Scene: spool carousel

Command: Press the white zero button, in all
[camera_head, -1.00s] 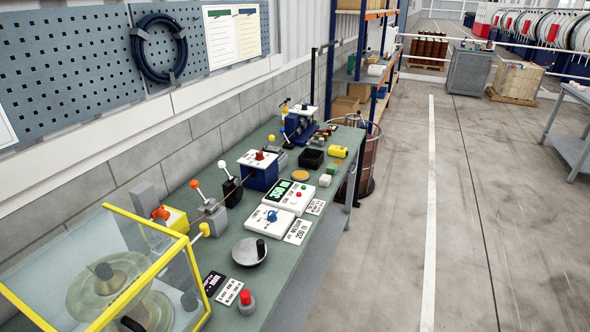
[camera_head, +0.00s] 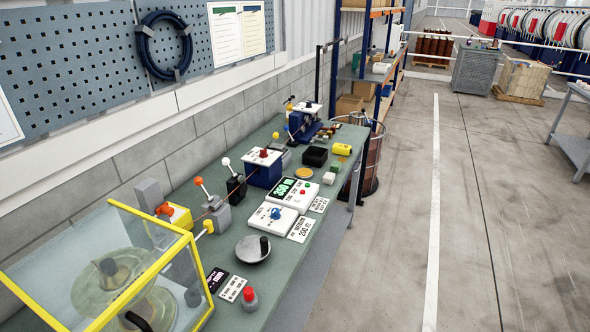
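A white button cannot be made out against the white casing at this size. A second white box with a blue knob (camera_head: 275,213) lies just nearer, with a printed label (camera_head: 300,229) beside it. Neither of my grippers is in view.
The bench (camera_head: 225,255) runs along the block wall. A yellow-framed clear guard (camera_head: 150,275) covers its near end. A red mushroom button (camera_head: 249,294), a grey crank disc (camera_head: 252,249) and several levers stand nearby.

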